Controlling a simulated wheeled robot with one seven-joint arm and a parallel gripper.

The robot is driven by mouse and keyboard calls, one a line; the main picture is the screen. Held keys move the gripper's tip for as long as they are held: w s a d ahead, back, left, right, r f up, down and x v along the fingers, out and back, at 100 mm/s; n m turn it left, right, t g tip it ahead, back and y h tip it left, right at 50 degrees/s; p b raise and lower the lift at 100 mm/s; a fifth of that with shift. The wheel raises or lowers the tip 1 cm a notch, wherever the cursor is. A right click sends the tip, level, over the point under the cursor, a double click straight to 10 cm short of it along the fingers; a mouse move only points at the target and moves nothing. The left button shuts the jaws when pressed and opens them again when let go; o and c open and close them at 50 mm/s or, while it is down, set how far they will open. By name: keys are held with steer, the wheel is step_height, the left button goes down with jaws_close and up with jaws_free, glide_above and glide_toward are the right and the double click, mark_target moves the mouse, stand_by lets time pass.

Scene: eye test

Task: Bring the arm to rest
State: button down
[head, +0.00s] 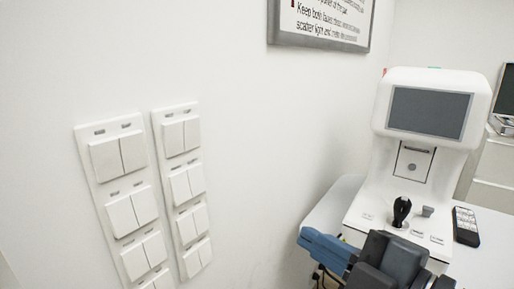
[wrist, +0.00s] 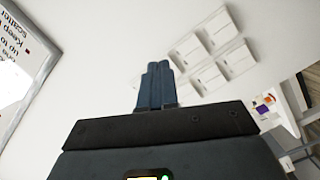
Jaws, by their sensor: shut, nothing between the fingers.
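My gripper (wrist: 157,68) shows in the wrist view with its two dark blue fingers together, shut and empty. The fingers point toward a white wall with switch panels, and I see no contact with it. In the head view, dark grey and blue parts show at the lower right, in front of a white instrument. The dark parts look like my arm; I cannot tell whether the blue piece is my gripper. Most of the arm is out of view.
Two white switch panels (head: 127,200) (head: 183,190) are on the wall at left. A white instrument with a grey screen (head: 429,112) and black joystick (head: 401,211) stands on a white table (head: 488,262) beside a dark remote (head: 466,227). A framed sign (head: 322,22) hangs above.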

steer(key=s+d+f+m+t+h+p, duration=0.2)
steer(key=s+d+f+m+h, duration=0.65)
steer(key=s+f+m, duration=0.45)
steer(key=s+d+m+h, duration=0.1)
steer(key=s+d+m, duration=0.1)
steer(key=s, duration=0.7)
steer(key=s+d+m+h+p, duration=0.1)
steer(key=s+m, duration=0.3)
steer(key=s, duration=0.5)
steer(key=shift+d+f+m+g, duration=0.15)
steer(key=shift+d+m+g, duration=0.2)
steer(key=shift+d, duration=0.5)
